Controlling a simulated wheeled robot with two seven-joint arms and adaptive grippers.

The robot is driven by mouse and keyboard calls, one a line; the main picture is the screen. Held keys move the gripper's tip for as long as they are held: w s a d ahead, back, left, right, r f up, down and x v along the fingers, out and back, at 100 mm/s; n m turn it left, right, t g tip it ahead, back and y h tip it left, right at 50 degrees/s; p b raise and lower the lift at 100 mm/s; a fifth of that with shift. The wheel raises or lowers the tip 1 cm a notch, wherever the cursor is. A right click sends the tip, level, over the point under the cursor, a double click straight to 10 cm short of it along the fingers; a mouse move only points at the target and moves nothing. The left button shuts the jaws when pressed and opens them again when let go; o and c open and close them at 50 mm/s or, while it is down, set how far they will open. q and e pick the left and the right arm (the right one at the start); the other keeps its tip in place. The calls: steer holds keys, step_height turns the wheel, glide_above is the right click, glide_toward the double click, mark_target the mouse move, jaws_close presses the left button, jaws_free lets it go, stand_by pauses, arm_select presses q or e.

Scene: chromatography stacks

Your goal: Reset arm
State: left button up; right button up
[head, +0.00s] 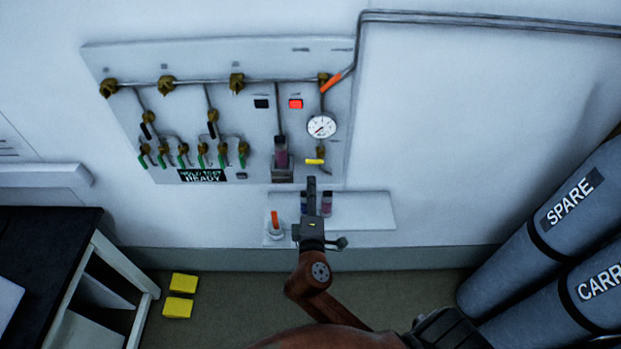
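My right arm reaches up from the bottom of the head view. Its gripper (311,184) points up toward the wall panel (225,60), in front of a small white shelf (370,212). A vial with a reddish lower part (326,203) stands on the shelf just right of the fingers. A darker vial (303,203) is partly hidden at their left. My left gripper is not in view.
The panel carries brass valves, green-handled valves, a pressure gauge (321,126), a lit red indicator (295,103) and a READY display (201,175). A white holder with an orange item (275,222) stands left of the gripper. Grey cylinders (545,240) fill the right; a dark-topped table (40,235) is left.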

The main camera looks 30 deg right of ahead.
steer(key=shift+s+a, duration=0.2)
steer(key=shift+s, duration=0.15)
